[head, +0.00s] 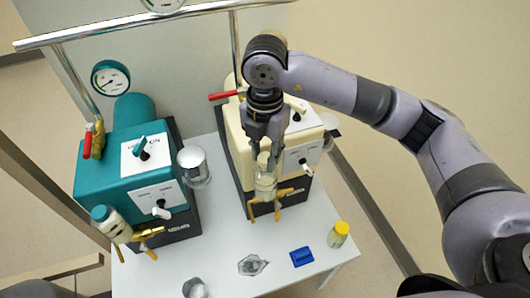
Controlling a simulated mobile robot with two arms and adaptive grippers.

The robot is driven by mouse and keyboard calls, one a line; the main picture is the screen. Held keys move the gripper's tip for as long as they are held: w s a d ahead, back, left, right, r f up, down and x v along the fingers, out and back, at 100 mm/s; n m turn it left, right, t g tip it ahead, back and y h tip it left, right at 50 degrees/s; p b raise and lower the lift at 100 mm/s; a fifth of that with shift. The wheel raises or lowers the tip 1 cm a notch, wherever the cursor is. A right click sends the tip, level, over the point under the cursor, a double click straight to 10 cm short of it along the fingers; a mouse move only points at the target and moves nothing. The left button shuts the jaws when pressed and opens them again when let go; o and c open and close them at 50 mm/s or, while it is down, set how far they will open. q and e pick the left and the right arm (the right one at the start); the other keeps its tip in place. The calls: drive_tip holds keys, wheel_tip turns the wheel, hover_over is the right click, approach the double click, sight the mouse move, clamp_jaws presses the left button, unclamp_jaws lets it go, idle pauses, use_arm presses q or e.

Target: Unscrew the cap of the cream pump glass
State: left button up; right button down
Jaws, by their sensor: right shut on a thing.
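The cream pump (235,140) stands on the white table, right of the teal pump. Its glass (265,188) sits upright at the pump's front, beside brass fittings. My right gripper (266,160) reaches down from above and is shut at the top of this glass, on its cap. The fingers hide most of the cap, so I cannot tell whether it has turned or is loose. My left gripper is not in view.
The teal pump (125,172) has its own teal-capped glass (112,224). A yellow-capped vial (339,235), a blue block (301,257) and a clear dish (252,265) lie on the white table (221,235). A metal rail (120,24) runs behind.

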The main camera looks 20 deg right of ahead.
sight(265, 158)
drive_tip(key=shift+r, duration=0.2)
drive_tip(key=shift+r+p, duration=1.35)
drive_tip(key=shift+r, duration=0.65)
drive_tip(key=shift+f, duration=0.15)
